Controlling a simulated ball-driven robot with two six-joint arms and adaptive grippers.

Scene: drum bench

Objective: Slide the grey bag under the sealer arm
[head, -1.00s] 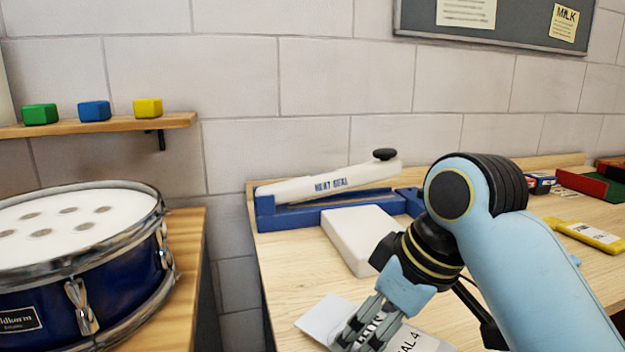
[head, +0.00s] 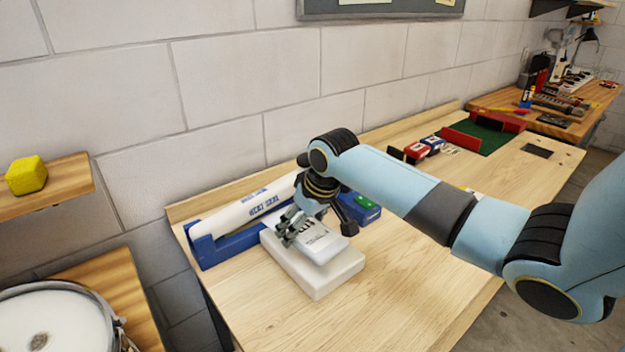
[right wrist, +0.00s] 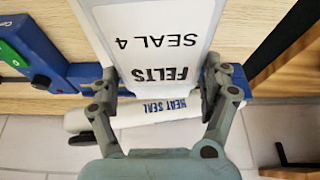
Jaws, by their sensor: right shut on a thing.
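The grey bag (head: 322,246), pale with a white label, is in my right gripper (head: 290,226) over the white block in front of the sealer. I cannot tell whether the bag touches the block. In the right wrist view the bag's label (right wrist: 150,40) reads FELTS SEAL 4, and the right gripper (right wrist: 160,85) is shut on the bag's near end. The white sealer arm (head: 235,213) is tilted up to the right above its blue base (head: 217,250). The sealer arm also shows just past the fingers in the right wrist view (right wrist: 150,112). My left gripper is not in view.
The white block (head: 318,282) stands on the wooden bench (head: 420,275), close in front of the sealer. A green button (head: 363,201) sits on a blue part right of it. A green mat (head: 486,135) lies farther back. The bench front is clear.

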